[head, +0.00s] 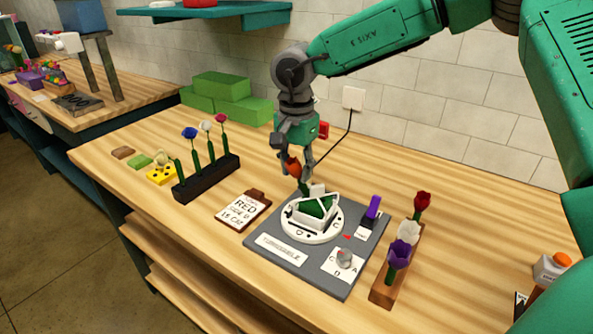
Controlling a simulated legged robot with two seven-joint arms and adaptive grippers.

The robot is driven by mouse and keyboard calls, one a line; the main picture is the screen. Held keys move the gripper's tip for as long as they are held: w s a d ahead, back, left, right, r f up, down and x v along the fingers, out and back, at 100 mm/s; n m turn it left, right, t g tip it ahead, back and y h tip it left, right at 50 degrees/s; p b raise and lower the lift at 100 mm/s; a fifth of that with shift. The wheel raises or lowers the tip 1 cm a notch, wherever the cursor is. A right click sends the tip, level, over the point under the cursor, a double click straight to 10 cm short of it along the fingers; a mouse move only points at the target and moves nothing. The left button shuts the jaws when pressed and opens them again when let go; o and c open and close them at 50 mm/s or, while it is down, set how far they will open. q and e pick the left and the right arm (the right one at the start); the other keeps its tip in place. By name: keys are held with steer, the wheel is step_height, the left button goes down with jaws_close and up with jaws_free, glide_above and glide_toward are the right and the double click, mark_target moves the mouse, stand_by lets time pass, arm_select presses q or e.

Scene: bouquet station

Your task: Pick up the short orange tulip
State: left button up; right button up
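An orange-red tulip (293,167) with a short green stem is upright, slightly tilted, at the back left of the round white turntable (318,236). My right gripper (296,162) points down from above, with its fingers at the tulip's head. I cannot tell whether the fingers are closed on the flower or only around it. The stem's lower end is close to the green block in the white holder (312,210) on the turntable; whether it touches is unclear. My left gripper is not in view.
The turntable sits on a grey board (280,268). A black rack (207,178) with several flowers stands left, beside a clipboard (243,208). A wooden rack (385,290) with red, white and purple flowers stands right. Green blocks (228,97) lie behind, near the tiled wall.

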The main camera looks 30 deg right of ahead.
steer(key=shift+a, duration=0.2)
steer(key=shift+c, duration=0.8)
steer(key=shift+a+r, duration=0.1)
steer(key=shift+r, duration=0.15)
steer(key=r, duration=0.9)
steer(key=shift+d+r+p, duration=0.1)
steer(key=shift+d+p, duration=0.1)
steer(key=shift+p, duration=0.1)
steer(key=shift+a+r, duration=0.1)
steer(key=shift+r, duration=0.1)
